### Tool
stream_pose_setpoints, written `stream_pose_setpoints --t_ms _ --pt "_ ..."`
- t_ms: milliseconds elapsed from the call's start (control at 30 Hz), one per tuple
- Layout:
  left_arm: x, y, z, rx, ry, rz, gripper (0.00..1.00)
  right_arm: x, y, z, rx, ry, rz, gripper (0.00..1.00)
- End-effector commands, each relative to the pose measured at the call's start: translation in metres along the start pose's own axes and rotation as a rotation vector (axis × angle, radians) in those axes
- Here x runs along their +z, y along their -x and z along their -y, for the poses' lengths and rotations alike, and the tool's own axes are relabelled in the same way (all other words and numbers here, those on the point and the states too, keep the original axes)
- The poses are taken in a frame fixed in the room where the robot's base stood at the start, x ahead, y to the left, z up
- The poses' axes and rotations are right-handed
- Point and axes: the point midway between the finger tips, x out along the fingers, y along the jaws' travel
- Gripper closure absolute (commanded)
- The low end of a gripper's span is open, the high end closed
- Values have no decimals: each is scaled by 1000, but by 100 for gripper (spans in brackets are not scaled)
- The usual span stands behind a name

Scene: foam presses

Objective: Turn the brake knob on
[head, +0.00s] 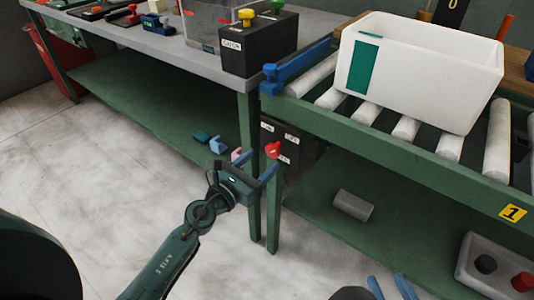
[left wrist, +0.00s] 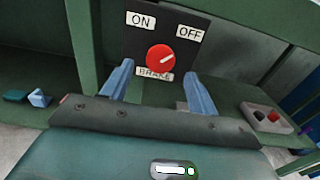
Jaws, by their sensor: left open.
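The red brake knob (head: 273,149) is on a dark panel (head: 292,134) under the front of the roller conveyor. In the left wrist view the knob (left wrist: 160,58) sits between the ON label (left wrist: 141,19) and OFF label (left wrist: 190,34), above the BRAKE label (left wrist: 153,75). Its white mark points up and right, towards OFF. My left gripper (head: 255,165) is open and faces the panel, its blue fingers on either side of the knob in the wrist view. I see no contact with the knob. My right gripper (head: 390,286) shows two separated fingers at the bottom edge, with nothing between them.
A white bin (head: 412,77) stands on the conveyor rollers. A grey cylinder (head: 354,205) and a box with black and red buttons (head: 494,268) are on the lower shelf.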

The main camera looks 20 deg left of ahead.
Motion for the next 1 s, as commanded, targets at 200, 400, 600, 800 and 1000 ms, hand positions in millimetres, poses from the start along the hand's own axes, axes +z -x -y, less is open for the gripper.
stream_pose_setpoints --t_ms 200,400,600,800,1000 --pt "-1 -28 0 -1 1 0 41 1 0 0 0 0 0 64" --pt "-1 -34 1 -1 1 -1 41 2 -1 0 0 1 2 64" --pt "-1 -34 0 -1 1 -1 41 2 -1 0 -1 2 4 64" --pt "0 -34 0 -1 1 -1 58 2 -1 0 -1 2 4 64" --pt "-1 -34 0 -1 1 -1 74 2 -1 0 -1 2 3 64"
